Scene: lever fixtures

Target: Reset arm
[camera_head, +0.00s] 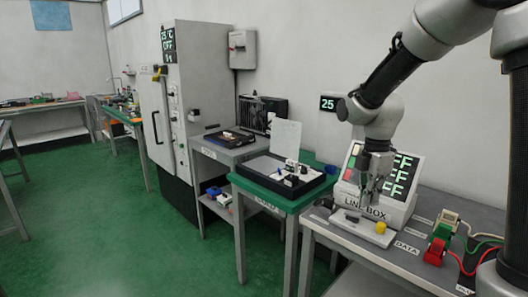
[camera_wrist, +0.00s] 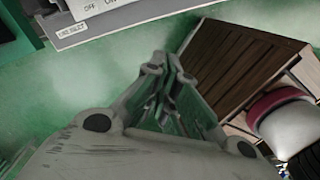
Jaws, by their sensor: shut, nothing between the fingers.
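My gripper (camera_head: 371,199) is at the right in the head view, its fingers pointing down in front of the line box (camera_head: 372,208). In the wrist view my gripper (camera_wrist: 165,100) shows its fingers together with nothing between them. My arm reaches in from the upper right, bent at the elbow. I cannot tell whether the fingertips touch the box or the white plate in front of it.
The white plate (camera_head: 345,226) carries a yellow knob (camera_head: 381,228) and a dark part. Red and green connectors (camera_head: 437,245) with cables stand to the right. A green table (camera_head: 262,190) with a black tray and a tall grey cabinet (camera_head: 180,100) stand to the left. Green floor is clear at left.

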